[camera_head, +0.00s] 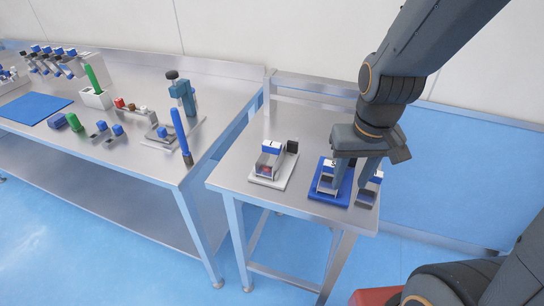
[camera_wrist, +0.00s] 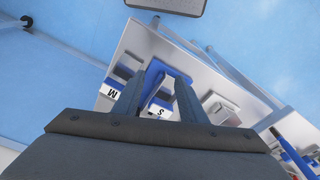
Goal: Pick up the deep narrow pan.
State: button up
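My gripper (camera_head: 351,186) points down over the small metal table, with its fingers apart. In the wrist view my gripper (camera_wrist: 158,82) shows nothing clearly clamped between the fingers. A small pan with a blue-and-white label (camera_head: 327,180) sits on a blue tray (camera_head: 322,198), close beside the fingers. Its label reads S (camera_wrist: 160,112) in the wrist view, between the fingers. Another pan (camera_head: 368,197) stands just right of the blue tray; a label reading M (camera_wrist: 112,92) shows there in the wrist view. I cannot tell which is the deep narrow pan, nor whether the fingers touch either.
A white tray (camera_head: 273,180) with a labelled holder stands left of the blue tray. A longer metal bench (camera_head: 130,165) at left carries a blue mat (camera_head: 36,108), a green marker (camera_head: 93,78), a blue marker (camera_head: 181,135) and several small pans. The small table's back left is clear.

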jog(key=shift+o, duration=0.5)
jog(key=n+y+b, duration=0.3)
jog(key=n+y, duration=0.1)
jog(key=n, duration=1)
send_near(272, 143)
jog(key=f, duration=0.2)
jog(key=shift+a+p+x, duration=0.15)
jog(key=shift+p+x, duration=0.3)
jog(key=shift+x, duration=1.2)
jog(key=shift+a+p+x, duration=0.1)
jog(key=shift+p+x, duration=0.35)
jog(key=shift+x, duration=1.25)
jog(key=shift+r, duration=0.1)
grip_shut()
